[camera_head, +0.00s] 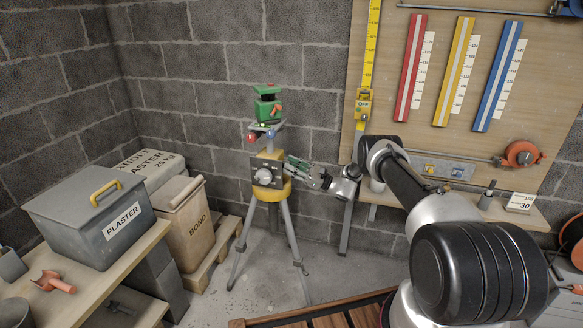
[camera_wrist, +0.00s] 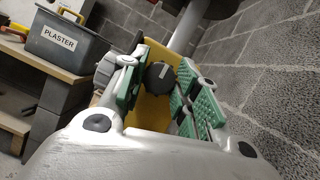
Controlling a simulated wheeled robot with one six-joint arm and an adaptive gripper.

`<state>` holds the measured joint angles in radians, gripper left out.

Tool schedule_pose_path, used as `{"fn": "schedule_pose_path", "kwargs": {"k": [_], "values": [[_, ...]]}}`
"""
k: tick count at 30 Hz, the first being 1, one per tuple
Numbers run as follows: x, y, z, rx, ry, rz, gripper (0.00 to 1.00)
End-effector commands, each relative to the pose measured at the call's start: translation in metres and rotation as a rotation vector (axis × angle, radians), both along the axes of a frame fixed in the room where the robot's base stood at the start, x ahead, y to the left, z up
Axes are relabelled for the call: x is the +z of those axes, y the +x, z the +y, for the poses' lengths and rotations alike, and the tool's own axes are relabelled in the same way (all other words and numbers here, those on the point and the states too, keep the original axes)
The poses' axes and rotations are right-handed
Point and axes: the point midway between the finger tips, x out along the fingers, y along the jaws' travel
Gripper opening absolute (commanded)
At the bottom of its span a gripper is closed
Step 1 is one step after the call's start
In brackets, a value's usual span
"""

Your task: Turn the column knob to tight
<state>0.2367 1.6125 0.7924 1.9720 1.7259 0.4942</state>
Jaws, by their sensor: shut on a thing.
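A tripod (camera_head: 284,222) with a yellow head (camera_head: 272,193) stands on the floor near the wall. Its front carries a dark plate with a pale round dial (camera_head: 263,176). My gripper (camera_head: 291,165) reaches the head from the right, its green-padded fingers at the head's right side. In the wrist view, a black round knob (camera_wrist: 159,75) with a pale mark sits against the yellow body (camera_wrist: 150,112), between my gripper's fingers (camera_wrist: 158,85). The gripper is shut on this column knob. In the head view the fingers hide the knob.
A green laser device (camera_head: 267,104) tops the column, above small red and blue knobs. Left stand a grey plaster box (camera_head: 85,216) on a bench and a beige bond bin (camera_head: 187,222). Wooden slats (camera_head: 330,319) lie in front.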

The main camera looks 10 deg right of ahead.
Motion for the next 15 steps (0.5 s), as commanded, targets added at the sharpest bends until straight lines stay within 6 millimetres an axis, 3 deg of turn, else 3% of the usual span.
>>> {"fn": "schedule_pose_path", "kwargs": {"k": [11, 12, 15], "values": [[-0.0013, 0.0001, -0.0006, -0.003, 0.000, 0.006, 0.07], [-0.0013, 0.0001, -0.0006, -0.003, 0.000, 0.006, 0.37], [-0.0011, 0.0000, -0.0005, -0.002, 0.001, 0.005, 0.40]]}}
